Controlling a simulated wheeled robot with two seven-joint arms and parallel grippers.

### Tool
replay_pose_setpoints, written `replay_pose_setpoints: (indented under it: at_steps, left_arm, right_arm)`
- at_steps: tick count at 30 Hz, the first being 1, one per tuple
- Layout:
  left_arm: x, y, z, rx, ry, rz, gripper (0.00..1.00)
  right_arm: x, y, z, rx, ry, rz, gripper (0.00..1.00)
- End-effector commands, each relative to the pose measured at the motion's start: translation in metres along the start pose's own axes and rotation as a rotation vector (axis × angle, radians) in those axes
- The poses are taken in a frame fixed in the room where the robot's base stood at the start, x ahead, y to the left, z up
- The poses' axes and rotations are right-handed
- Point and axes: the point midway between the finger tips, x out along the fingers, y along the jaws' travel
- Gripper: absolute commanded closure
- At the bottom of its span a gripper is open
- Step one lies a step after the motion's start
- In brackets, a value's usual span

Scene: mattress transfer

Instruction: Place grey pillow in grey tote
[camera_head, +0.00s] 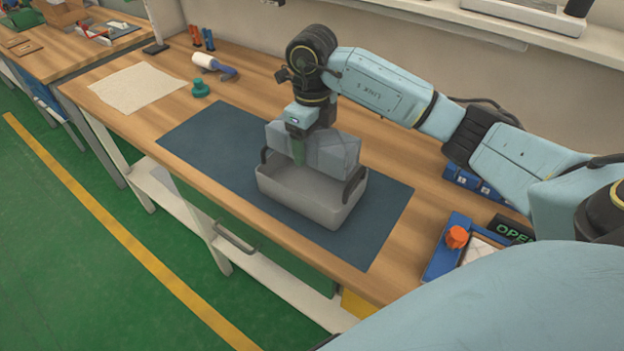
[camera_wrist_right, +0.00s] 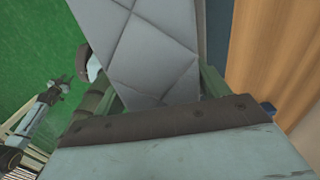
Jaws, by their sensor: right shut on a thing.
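The grey quilted pillow (camera_head: 335,155) is held upright above the grey tote (camera_head: 305,207), its lower edge at the tote's opening. I cannot tell whether it touches the tote's inside. The tote stands on a dark blue mat and has a dark handle at each end. My right gripper (camera_head: 299,154) points down from above and is shut on the pillow. In the right wrist view the pillow (camera_wrist_right: 157,50) fills the space between the fingers. Part of my left arm, with its gripper (camera_wrist_right: 58,88), shows small at the left there; its jaws are too small to read.
The blue mat (camera_head: 215,140) has bare room left of the tote. A cream cloth (camera_head: 137,88), a teal knob-like piece (camera_head: 200,89) and a white-and-blue tool (camera_head: 212,66) lie farther left. A blue tray (camera_head: 445,250) with an orange knob (camera_head: 457,237) is at the right.

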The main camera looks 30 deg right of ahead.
Motion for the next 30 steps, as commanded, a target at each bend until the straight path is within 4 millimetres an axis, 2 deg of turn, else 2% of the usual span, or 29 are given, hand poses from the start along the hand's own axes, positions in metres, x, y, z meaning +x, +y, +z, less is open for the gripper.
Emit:
replay_pose_setpoints:
  at_steps: [1,3,9,14,22,30]
  left_arm:
    - [0.0,0.0,0.0,0.0,-0.001,0.0,0.64]
    - [0.0,0.0,0.0,0.0,-0.001,0.0,0.64]
    - [0.001,0.0,0.001,0.0,-0.002,0.0,0.64]
    - [0.001,0.0,0.001,0.0,-0.002,0.0,0.64]
    - [0.003,0.0,0.001,0.0,-0.002,0.0,0.64]
    - [0.003,0.0,0.002,-0.001,-0.003,0.0,0.64]
  right_arm:
    - [0.015,0.001,-0.001,0.0,0.005,0.003,0.51]
    - [0.033,0.001,-0.001,0.0,0.004,0.003,0.51]
    - [0.068,0.0,0.0,-0.001,0.0,0.001,0.51]
    - [0.078,0.001,0.0,-0.003,-0.001,0.001,0.51]
    - [0.112,0.001,0.0,-0.003,0.0,0.001,0.51]
    - [0.114,0.0,0.001,-0.003,-0.002,-0.001,0.51]
